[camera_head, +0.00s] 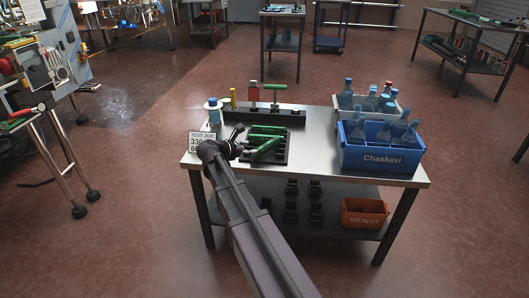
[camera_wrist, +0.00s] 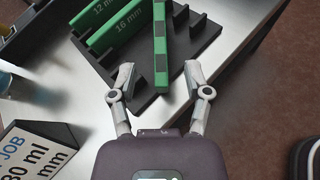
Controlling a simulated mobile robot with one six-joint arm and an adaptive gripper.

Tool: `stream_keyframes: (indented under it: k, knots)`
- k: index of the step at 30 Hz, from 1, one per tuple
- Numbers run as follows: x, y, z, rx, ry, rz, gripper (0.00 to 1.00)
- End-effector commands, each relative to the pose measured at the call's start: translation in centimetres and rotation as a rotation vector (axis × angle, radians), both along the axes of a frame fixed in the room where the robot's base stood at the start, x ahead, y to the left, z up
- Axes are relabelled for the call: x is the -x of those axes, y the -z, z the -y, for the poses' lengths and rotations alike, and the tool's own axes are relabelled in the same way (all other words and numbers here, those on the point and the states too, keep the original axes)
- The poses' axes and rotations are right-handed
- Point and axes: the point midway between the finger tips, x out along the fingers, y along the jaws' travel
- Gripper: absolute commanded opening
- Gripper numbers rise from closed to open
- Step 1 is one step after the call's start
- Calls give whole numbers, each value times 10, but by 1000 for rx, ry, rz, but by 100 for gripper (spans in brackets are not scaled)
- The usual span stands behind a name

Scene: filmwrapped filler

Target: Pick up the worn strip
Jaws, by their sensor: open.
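My gripper (camera_wrist: 160,80) is open, with its two fingers on either side of the near end of a green strip with dark patches (camera_wrist: 160,45). That strip lies at an angle across the black slotted rack (camera_wrist: 205,45), apart from the others; its dark patches may be wear, but I cannot tell for sure. Two other green strips stand in the rack, marked 12 mm (camera_wrist: 97,14) and 16 mm (camera_wrist: 120,28). In the head view my gripper (camera_head: 243,149) is at the left side of the rack (camera_head: 283,158), and the angled strip (camera_head: 266,148) shows there. Finger contact is not clear.
A job sign (camera_head: 202,141) stands on the steel table (camera_head: 325,172) left of my gripper. Behind the rack is a black tray (camera_head: 290,117) with upright tools. A blue crate (camera_head: 380,158) of bottles stands right. An orange reject bin (camera_head: 364,214) sits on the lower shelf.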

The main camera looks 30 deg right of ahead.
Motion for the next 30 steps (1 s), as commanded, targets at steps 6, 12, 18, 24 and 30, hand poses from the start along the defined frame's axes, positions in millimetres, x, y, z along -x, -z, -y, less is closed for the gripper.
stream_keyframes:
  k: [6, 12, 18, 24, 30]
  knots:
    - [-8, 11, 23, 0, 0, 1, 63]
    - [-9, 12, 28, -1, -1, 1, 63]
    - [-8, 12, 28, -1, 0, 0, 63]
    - [-11, 15, 33, 0, 1, 0, 63]
    - [-18, 25, 51, -1, 1, 0, 63]
